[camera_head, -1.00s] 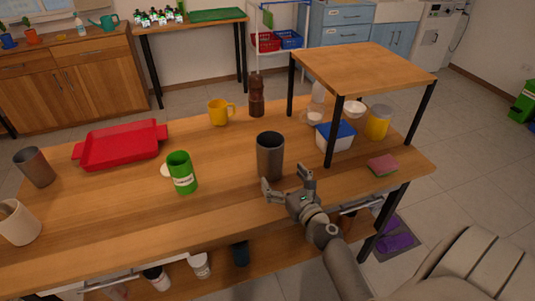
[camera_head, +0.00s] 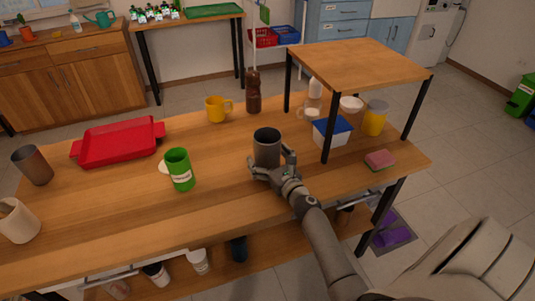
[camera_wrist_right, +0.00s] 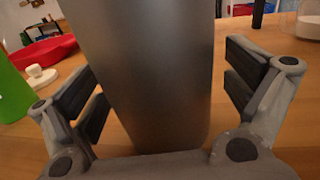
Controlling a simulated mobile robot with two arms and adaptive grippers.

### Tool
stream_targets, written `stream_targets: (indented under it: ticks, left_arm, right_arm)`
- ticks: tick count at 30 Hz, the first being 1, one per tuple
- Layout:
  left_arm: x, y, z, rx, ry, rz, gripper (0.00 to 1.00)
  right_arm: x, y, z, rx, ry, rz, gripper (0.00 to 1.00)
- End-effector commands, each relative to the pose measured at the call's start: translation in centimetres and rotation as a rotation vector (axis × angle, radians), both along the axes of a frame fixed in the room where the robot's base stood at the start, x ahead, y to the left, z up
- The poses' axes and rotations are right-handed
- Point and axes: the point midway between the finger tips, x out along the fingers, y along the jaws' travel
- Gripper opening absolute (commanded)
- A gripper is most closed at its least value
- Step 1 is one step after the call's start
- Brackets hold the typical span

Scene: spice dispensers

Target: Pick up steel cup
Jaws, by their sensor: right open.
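The steel cup (camera_head: 267,144) is a dark grey metal cup standing upright on the wooden table (camera_head: 225,205). In the right wrist view the cup (camera_wrist_right: 150,75) fills the middle of the picture. My right gripper (camera_head: 272,168) is at the near side of the cup, with its fingers open on either side of it. In the right wrist view the finger pads (camera_wrist_right: 160,95) flank the cup, with a gap visible on the right side. A second, brownish metal cup (camera_head: 34,166) stands at the table's left end. My left gripper is not in view.
A green can (camera_head: 180,171) stands left of the steel cup, with a small white lid beside it. A red tray (camera_head: 118,144), yellow mug (camera_head: 215,109) and brown pepper mill (camera_head: 253,92) stand farther back. A raised wooden shelf (camera_head: 360,60) with black legs stands right, over a blue-lidded box (camera_head: 331,132).

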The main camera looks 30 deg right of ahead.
Motion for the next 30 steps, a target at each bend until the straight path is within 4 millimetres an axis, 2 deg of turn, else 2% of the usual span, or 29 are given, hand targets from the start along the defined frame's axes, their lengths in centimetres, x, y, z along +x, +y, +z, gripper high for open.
stream_targets:
  ticks: [2,13,23,30]
  left_arm:
    - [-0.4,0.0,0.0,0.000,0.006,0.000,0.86]
    - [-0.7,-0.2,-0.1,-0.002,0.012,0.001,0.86]
    - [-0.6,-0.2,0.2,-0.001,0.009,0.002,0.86]
    - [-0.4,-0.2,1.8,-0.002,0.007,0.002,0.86]
  right_arm:
    - [0.0,0.0,0.0,0.000,0.000,0.000,0.92]
    - [0.0,0.0,0.0,0.000,0.000,0.000,0.44]
    - [0.0,0.0,0.5,-0.001,-0.002,0.000,0.43]
    - [0.0,0.0,2.9,-0.004,-0.002,0.001,0.43]
